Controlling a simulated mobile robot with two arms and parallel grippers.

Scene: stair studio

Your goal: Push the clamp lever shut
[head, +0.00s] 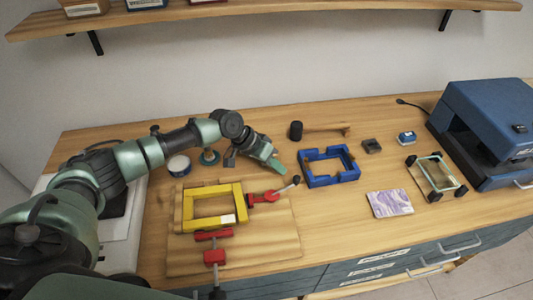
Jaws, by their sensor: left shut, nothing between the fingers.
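A red clamp (262,198) sits at the right side of a yellow frame (189,208) on a wooden board (265,248). Its lever with a dark knob (296,180) sticks out up and to the right. A second red clamp (214,257) stands at the front side of the frame, its dark handle end pointing toward the table's front edge. My left gripper (276,166) is shut and empty, behind the right clamp and to the left of its knob, apart from it in the picture. My right gripper is not in view.
A blue frame (318,181) lies right of the lever knob. A dark-headed mallet (297,130) lies behind. A round tin (179,165) stands near my left arm. A patterned tile (390,204), a glass-topped frame (434,177) and a blue machine (490,120) are farther right.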

